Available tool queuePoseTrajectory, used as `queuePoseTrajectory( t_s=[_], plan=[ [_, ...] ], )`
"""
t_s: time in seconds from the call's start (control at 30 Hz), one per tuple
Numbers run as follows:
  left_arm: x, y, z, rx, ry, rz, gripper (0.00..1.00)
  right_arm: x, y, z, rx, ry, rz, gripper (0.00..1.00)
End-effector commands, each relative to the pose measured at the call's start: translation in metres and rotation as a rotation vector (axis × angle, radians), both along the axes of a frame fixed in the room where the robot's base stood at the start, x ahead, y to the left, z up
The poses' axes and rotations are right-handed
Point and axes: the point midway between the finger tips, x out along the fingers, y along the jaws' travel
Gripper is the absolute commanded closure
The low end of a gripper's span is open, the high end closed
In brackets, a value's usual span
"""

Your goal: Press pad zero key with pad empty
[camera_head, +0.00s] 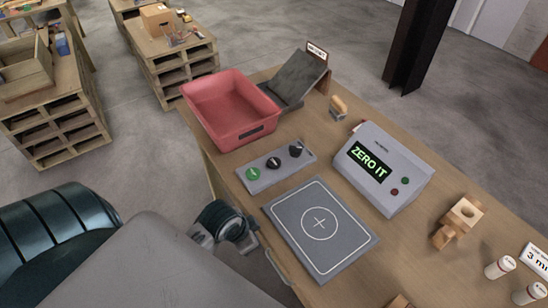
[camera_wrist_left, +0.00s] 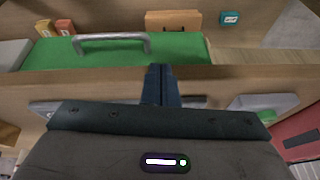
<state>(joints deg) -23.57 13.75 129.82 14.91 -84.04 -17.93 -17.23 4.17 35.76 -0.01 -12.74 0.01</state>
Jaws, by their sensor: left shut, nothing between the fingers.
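In the head view the grey pad (camera_head: 341,247), marked with a circle and a cross, lies bare on the table. A grey key panel (camera_head: 270,182) beside it has a green round key (camera_head: 253,174) and two black ones; their labels are too small to read. A grey box (camera_head: 408,194) reads "ZERO IT" and has a green button (camera_head: 405,181) and a red one. My left gripper (camera_wrist_left: 161,70) is shut and empty in the left wrist view. In the head view my left wrist is at the table's near edge, short of the panel. My right gripper is not in view.
A red bin (camera_head: 218,131) stands behind the panel, with a dark tilted tray (camera_head: 300,78) beyond. A wooden block piece (camera_head: 462,215) and white bottles (camera_head: 499,267) are at the right. In the left wrist view a green surface (camera_wrist_left: 185,50) has a grey handle (camera_wrist_left: 111,37).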

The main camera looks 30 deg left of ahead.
Motion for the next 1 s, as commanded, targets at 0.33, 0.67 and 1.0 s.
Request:
queuePoseTrajectory(
  t_s=[0.33, 0.67, 1.0],
  plan=[
    [0.074, 0.01, 0.029, -0.003, -0.111, -0.423, 1.0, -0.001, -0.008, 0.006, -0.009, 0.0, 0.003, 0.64],
    [0.193, 0.069, 0.09, 0.023, -0.368, -0.874, 1.0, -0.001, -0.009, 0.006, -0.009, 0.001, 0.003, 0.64],
    [0.239, 0.103, 0.14, 0.059, -0.536, -1.024, 1.0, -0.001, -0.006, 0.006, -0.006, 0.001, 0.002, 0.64]
  ],
)
